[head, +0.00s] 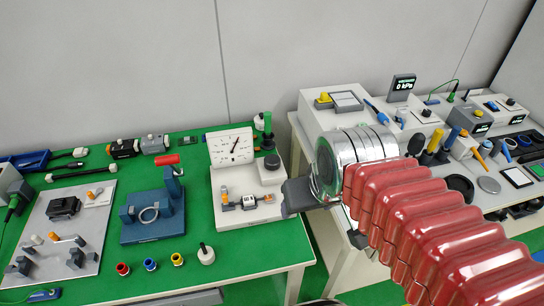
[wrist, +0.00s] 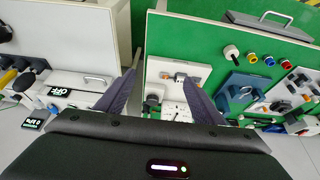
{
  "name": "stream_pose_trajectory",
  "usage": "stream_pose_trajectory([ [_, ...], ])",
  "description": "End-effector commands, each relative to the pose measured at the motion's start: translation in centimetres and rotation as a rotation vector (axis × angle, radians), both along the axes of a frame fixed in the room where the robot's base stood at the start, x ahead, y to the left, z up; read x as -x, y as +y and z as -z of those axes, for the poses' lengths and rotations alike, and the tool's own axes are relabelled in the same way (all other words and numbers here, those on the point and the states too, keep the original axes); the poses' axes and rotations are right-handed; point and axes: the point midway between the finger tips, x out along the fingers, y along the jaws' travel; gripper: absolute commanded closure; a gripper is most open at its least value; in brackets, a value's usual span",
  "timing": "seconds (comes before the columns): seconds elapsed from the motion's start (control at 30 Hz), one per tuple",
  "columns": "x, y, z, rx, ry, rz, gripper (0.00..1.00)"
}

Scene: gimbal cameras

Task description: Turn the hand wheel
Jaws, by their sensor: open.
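No part is clearly marked as the hand wheel. The likeliest is a dark round knob (head: 271,161) on a pale block beside a white dial gauge (head: 231,147), on the white panel at the right of the green table. In the wrist view this knob (wrist: 152,99) seems to lie between the fingers, low in the picture. My gripper (wrist: 158,76) is open and empty, its two dark fingers apart. In the head view my gripper (head: 298,195) is at the right edge of the panel, seen side-on; its height above the panel is unclear.
A blue fixture with a red handle (head: 166,160) stands left of the panel. A small valve (head: 250,201) sits on the panel's front. My red arm covers part of the crowded white table (head: 318,112) at right.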

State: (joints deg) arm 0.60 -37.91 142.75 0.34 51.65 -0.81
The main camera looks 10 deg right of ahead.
Motion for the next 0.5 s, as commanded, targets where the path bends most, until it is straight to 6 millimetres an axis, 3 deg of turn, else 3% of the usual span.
stream_pose_trajectory([
  [0.5,-6.4,0.0,1.1,-0.012,0.141,0.036,0.38],
])
